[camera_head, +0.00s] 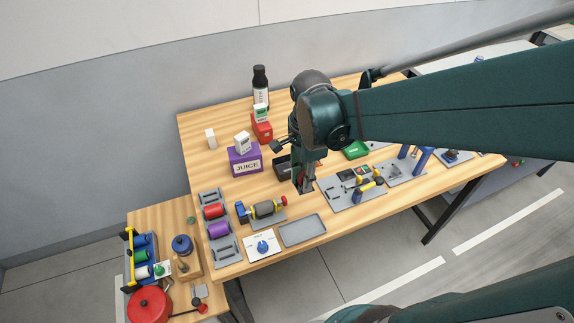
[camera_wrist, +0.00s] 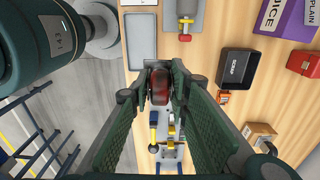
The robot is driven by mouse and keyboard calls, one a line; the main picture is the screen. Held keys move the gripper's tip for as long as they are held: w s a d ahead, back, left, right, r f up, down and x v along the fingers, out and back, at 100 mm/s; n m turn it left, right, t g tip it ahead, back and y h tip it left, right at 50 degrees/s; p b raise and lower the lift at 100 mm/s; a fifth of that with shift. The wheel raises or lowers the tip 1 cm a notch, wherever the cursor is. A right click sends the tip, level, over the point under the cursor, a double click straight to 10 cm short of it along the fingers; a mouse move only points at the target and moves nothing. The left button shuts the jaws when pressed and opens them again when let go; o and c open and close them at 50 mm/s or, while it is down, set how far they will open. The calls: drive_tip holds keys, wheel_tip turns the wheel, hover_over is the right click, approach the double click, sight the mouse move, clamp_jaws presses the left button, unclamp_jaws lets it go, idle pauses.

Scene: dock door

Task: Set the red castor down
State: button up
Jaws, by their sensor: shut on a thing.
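My gripper (camera_head: 305,185) points down over the wooden table, near its front edge. In the wrist view its two green fingers (camera_wrist: 160,90) are shut on the red castor (camera_wrist: 159,86), a dark red rounded piece gripped between the tips. In the head view only a little red of the castor shows between the fingers. It appears held above the table; the exact gap beneath it cannot be told.
An empty grey tray (camera_head: 302,231) lies at the front edge. A grey board with tools (camera_head: 345,196) is just right of my gripper. A black SCRAP box (camera_wrist: 237,68) and a purple JUICE box (camera_head: 245,160) stand behind. Bare wood lies between them.

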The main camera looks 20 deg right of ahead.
hover_over(312, 227)
drive_tip(key=f, duration=0.2)
drive_tip(key=shift+f, duration=2.2)
drive_tip(key=shift+f, duration=0.1)
drive_tip(key=shift+f+b, duration=0.9)
drive_tip(key=shift+f, duration=1.95)
drive_tip(key=shift+f, duration=0.1)
drive_tip(key=shift+f+b, duration=0.55)
drive_tip(key=shift+f, duration=1.45)
drive_tip(key=shift+f, duration=0.15)
